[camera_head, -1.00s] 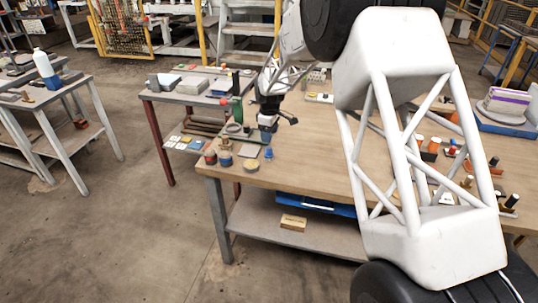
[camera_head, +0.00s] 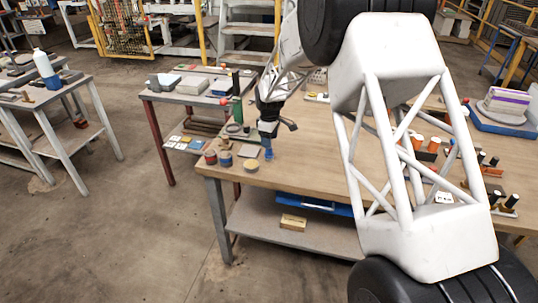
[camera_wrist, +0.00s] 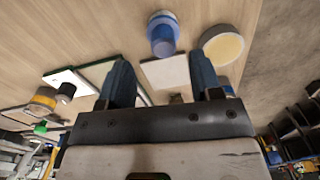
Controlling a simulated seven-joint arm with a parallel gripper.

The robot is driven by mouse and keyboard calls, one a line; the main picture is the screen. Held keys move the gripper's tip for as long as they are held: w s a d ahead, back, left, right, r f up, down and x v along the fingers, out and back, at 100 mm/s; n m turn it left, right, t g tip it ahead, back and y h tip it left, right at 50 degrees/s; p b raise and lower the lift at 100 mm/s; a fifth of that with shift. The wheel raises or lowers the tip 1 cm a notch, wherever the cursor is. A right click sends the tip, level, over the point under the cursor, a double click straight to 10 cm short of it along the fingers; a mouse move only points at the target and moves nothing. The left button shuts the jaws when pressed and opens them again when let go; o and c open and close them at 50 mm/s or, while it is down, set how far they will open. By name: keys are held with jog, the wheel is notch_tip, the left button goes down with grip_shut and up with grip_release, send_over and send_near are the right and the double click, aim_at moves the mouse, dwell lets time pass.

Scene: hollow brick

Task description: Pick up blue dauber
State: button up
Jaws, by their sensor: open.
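The blue dauber (camera_head: 269,154) stands near the front left of the wooden bench. In the wrist view it appears as a short blue cylinder (camera_wrist: 163,36) with a paler ring and end, ahead of my fingertips. My gripper (camera_head: 268,136) is above and close to the dauber in the head view. In the wrist view my gripper (camera_wrist: 163,72) has its two blue fingers apart with nothing held between them. The dauber lies roughly midway between the fingers sideways. I cannot tell the exact gap from fingertips to dauber.
A round tin with a yellowish top (camera_wrist: 223,45) stands close beside the dauber. A pale square (camera_wrist: 166,72) lies on the bench nearby. Two small pots (camera_head: 225,158) stand to the left, near the bench edge. Open wood (camera_head: 310,150) lies to the right.

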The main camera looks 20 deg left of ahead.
jog(key=shift+s+f, duration=0.2)
jog(key=shift+f, duration=2.4)
jog(key=c, duration=1)
jog(key=shift+r, duration=0.15)
jog(key=shift+r, duration=1.45)
jog(key=shift+s+d+r, duration=0.1)
jog(key=shift+s+r, duration=0.15)
jog(key=s+d, duration=0.3)
jog(key=s, duration=0.4)
jog(key=s+d+r, duration=0.1)
jog(key=s+d, duration=0.3)
jog(key=s, duration=0.2)
jog(key=shift+s+r, duration=0.15)
jog(key=shift+s, duration=0.2)
